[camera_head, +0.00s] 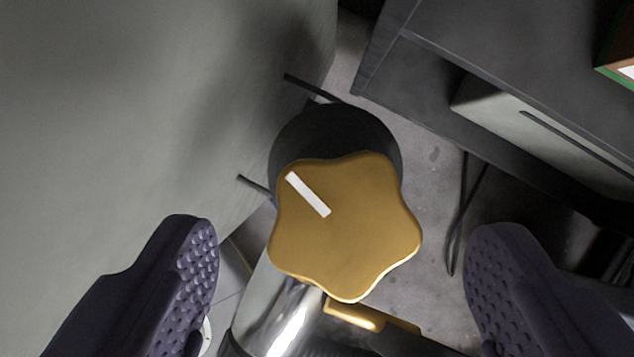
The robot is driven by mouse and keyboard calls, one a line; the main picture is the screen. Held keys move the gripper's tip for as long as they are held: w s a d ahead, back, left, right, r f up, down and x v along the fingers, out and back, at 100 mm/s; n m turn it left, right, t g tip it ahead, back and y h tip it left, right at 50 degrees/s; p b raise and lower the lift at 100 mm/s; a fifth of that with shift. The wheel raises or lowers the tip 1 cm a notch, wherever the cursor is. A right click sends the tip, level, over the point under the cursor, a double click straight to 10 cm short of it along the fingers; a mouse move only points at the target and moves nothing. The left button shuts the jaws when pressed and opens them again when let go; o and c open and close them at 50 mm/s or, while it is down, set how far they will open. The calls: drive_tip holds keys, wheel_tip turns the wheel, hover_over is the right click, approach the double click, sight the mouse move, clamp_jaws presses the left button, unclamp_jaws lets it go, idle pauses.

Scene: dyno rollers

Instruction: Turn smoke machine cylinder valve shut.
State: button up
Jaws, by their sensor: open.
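The cylinder valve's knob (350,238) is a gold, lobed handwheel seen face-on in the middle of the picture. A white mark (307,194) on its face points toward the upper left. Behind it is a dark round part (335,130). Below it is a shiny metal body (290,318) with a brass piece (355,314). My gripper (340,255) is open, with one dark, bumpy finger on each side of the knob. Both fingers show a clear gap to it in the picture. The depth between the fingertips and the knob is hard to tell.
A large grey surface (130,110) fills the left side. A dark shelf unit (480,60) stands at the upper right with a pale box (540,125) in it. Black cables (462,215) hang to the right of the knob. Grey floor (425,160) shows between.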

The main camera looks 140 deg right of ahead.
drive_tip(key=shift+w+a+f, duration=0.15)
drive_tip(key=shift+f, duration=0.35)
drive_tip(key=c, duration=1)
drive_tip(key=shift+c, duration=0.2)
drive_tip(key=m+b, duration=0.1)
drive_tip(key=m, duration=0.1)
drive_tip(key=m+t+h+b, duration=0.1)
drive_tip(key=m, duration=0.1)
drive_tip(key=shift+s+a, duration=0.2)
drive_tip(key=shift+a+m+t+h, duration=0.1)
drive_tip(key=shift+m+t+h, duration=0.3)
drive_tip(key=shift+m, duration=0.9)
drive_tip(key=shift+a+m+t+h, duration=0.1)
drive_tip(key=shift+m+h, duration=0.5)
drive_tip(key=shift+m, duration=0.7)
